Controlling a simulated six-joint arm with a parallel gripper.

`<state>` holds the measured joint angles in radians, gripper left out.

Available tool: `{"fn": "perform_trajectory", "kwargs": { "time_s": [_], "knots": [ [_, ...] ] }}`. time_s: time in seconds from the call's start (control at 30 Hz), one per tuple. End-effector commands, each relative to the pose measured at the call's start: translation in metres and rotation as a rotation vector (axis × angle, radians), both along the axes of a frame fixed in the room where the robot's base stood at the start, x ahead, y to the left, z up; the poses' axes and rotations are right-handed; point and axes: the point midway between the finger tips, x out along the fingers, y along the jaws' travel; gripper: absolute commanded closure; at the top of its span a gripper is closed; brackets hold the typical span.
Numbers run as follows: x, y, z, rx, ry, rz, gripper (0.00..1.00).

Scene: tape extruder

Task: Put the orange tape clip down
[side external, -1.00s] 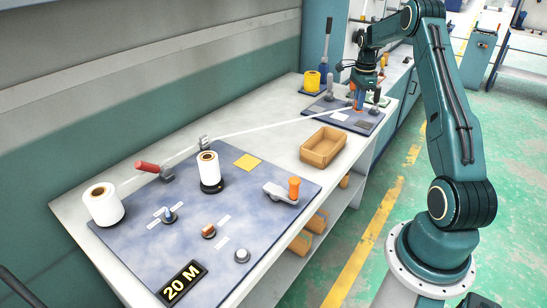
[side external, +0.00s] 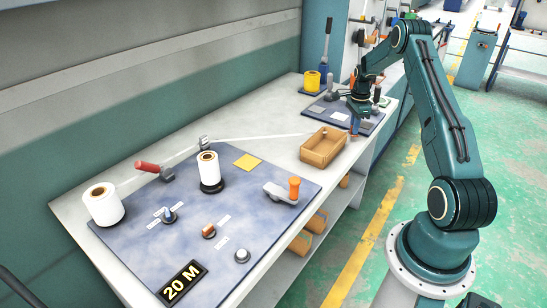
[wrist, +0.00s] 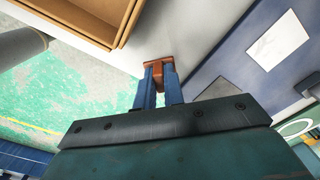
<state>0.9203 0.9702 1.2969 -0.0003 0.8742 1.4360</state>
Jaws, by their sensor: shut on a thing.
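My gripper (side external: 354,132) is at the near edge of the small far panel, just right of the wooden tray. In the wrist view its two blue fingers (wrist: 159,88) are shut on the orange tape clip (wrist: 159,76), a small orange-brown piece at the fingertips. The clip is over or near the bare pale table strip between tray and panel; I cannot tell whether it touches the table. In the side view the clip is too small to make out clearly. The white tape (side external: 255,138) stretches from the large board toward the wooden tray.
The wooden tray (side external: 310,158) stands close to the gripper, and its corner shows in the wrist view (wrist: 118,40). The dark panel (side external: 316,109) with grey plates lies behind. A yellow roll (side external: 312,80) stands farther back. The table's front edge is close by, with green floor beyond.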

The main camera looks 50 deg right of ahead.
Motion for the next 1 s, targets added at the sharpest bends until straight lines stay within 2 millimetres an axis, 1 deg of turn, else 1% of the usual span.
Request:
{"fn": "perform_trajectory", "kwargs": {
  "time_s": [0.03,0.1,0.2,0.67,0.7,0.8,1.0],
  "knots": [
    [0.000,0.000,-0.008,0.002,0.002,0.000,1.00],
    [0.000,0.000,-0.015,0.001,0.001,0.000,1.00],
    [0.000,0.000,-0.021,0.001,0.001,0.000,1.00],
    [0.000,0.000,-0.025,0.000,0.000,0.000,1.00],
    [0.000,0.000,-0.026,0.000,0.000,0.000,0.86],
    [0.000,0.000,-0.025,0.000,0.000,0.000,0.68],
    [0.000,0.000,-0.025,0.000,0.000,0.000,0.68]
  ]
}}
